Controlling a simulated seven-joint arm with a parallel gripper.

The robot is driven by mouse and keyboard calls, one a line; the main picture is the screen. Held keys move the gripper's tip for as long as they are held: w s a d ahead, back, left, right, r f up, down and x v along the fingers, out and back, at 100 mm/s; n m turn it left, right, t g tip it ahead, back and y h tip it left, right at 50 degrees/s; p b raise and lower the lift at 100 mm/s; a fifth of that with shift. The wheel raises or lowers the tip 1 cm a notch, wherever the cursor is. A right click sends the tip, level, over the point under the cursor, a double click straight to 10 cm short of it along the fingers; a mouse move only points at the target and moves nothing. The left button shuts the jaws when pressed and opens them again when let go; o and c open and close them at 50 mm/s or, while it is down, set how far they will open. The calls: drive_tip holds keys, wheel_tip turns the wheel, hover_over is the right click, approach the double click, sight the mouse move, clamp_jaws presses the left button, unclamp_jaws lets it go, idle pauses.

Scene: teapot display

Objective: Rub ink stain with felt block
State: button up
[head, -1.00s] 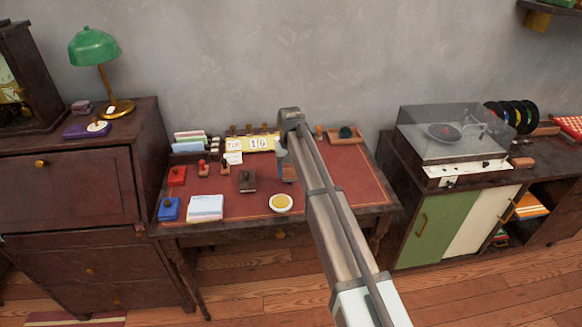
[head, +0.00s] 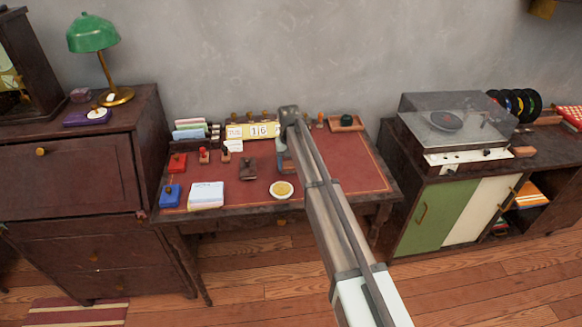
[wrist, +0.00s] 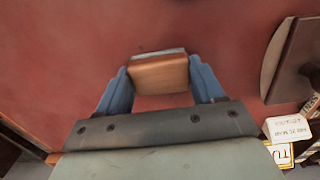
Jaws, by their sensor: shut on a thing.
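My gripper (wrist: 160,82) is shut on the felt block (wrist: 160,74), a small wooden block with a grey layer along its far edge in the wrist view. The blue fingers press on its left and right sides. In the head view the block is mostly hidden behind my arm, over the middle of the desk's red top (head: 345,170). I cannot tell whether the block touches the surface. No ink stain can be made out in either view; the block or my arm may hide it.
A brown knobbed block (head: 248,168) stands left of my gripper, and a round yellow dish (head: 281,190) sits near the front edge. A date calendar (head: 258,130) and small stamps (head: 204,156) stand behind and left. The red top right of my arm is largely clear.

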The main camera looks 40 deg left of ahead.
sight(289, 178)
drive_tip(key=shift+w+a, duration=2.25)
drive_tip(key=shift+s+d, duration=3.55)
drive_tip(key=shift+d, duration=0.05)
drive_tip(key=shift+s, duration=0.25)
drive_tip(key=shift+w+a, duration=0.3)
drive_tip(key=shift+a, duration=0.45)
drive_tip(key=shift+w+a, duration=2.9)
drive_tip(key=shift+s+d, duration=3.3)
drive_tip(key=shift+s+d+r, duration=0.1)
wheel_tip(289, 178, up, 8)
